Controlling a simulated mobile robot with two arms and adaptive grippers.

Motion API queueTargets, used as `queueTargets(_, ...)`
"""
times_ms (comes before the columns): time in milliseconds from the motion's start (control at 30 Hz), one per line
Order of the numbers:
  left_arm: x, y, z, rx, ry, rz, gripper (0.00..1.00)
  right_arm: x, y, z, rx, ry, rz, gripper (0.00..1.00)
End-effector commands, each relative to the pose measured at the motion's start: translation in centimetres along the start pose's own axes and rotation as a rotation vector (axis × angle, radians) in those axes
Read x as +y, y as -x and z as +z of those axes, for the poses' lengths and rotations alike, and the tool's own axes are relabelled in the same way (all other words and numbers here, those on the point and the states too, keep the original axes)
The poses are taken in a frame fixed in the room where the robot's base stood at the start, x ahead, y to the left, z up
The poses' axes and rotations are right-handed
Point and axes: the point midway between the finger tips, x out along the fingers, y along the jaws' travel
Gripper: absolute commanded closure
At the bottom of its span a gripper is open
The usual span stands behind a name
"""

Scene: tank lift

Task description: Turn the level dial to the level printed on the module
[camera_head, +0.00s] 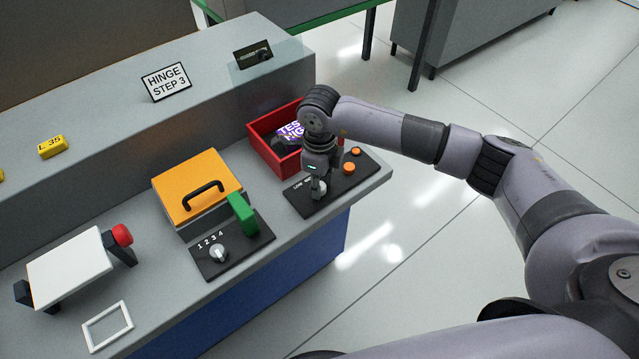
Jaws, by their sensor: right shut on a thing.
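The module (288,133) lies in a red bin (263,151). Its purple label reads "TES… HIG…", with the rest hidden behind my right arm. The level dial (320,193) is on a black panel (338,190) in front of the bin. The dial's pointing direction is hidden by the fingers. My left gripper is not in view.
Two orange buttons (350,168) sit on the panel right of my gripper. To the left are an orange lid with a handle (196,185), a 1-4 dial panel with a green block (243,214), and a white plate (70,266). Signs stand on the raised ledge (205,75).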

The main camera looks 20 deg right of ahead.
Motion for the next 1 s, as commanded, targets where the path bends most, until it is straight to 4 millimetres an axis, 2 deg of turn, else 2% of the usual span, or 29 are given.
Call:
queueTargets(467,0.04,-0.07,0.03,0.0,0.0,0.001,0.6,-0.15,0.11,0.0,-0.001,-0.021,-0.003,1.0)
queueTargets(500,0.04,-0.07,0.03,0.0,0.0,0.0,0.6,-0.15,0.11,0.0,-0.001,-0.021,-0.003,0.74)
queueTargets(800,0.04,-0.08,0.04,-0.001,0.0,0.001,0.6,-0.08,0.05,-0.01,0.0,-0.018,-0.001,0.54)
queueTargets(1000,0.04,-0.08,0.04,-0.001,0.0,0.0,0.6,-0.04,0.03,-0.01,0.0,-0.017,-0.001,0.54)
